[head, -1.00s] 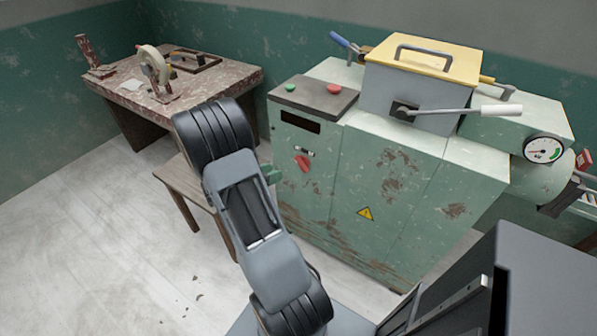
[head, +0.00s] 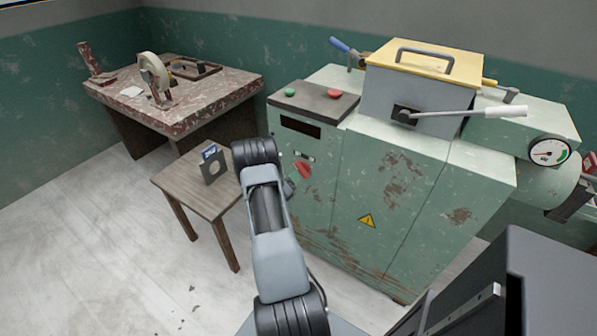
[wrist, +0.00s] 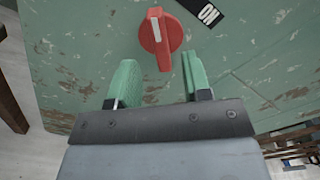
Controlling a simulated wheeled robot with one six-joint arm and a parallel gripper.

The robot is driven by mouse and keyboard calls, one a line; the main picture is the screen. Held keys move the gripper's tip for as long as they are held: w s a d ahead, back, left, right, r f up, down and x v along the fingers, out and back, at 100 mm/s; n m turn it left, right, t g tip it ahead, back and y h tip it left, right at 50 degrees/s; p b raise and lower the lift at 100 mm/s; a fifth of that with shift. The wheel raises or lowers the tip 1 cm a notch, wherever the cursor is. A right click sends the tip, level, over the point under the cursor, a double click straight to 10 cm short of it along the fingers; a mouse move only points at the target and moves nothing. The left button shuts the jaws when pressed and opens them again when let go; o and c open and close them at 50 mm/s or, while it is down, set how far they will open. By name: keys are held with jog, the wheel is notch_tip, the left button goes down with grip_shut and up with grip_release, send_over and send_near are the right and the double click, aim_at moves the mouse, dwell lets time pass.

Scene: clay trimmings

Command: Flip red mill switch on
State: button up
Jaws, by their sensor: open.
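The red mill switch (head: 303,169) is a rotary knob on the green machine's front, below a small label strip (head: 305,157). In the wrist view the red switch (wrist: 161,38) carries a white mark and lies just beyond the fingertips. A black "ON" label (wrist: 208,14) is to its upper right. The mark does not point at the label. My gripper (wrist: 160,72) is open and empty, its green fingers spread to either side of the line to the knob, apart from it. In the head view my arm hides most of the gripper.
The green machine (head: 375,215) has green (head: 290,92) and red (head: 334,93) buttons on top, a long lever (head: 470,112) and a gauge (head: 549,151). A small wooden table (head: 205,190) with a grey holder (head: 214,167) stands left of my arm. Floor at the left is clear.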

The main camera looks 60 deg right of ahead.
aim_at(299, 170)
jog(key=shift+d, duration=2.8)
grip_shut()
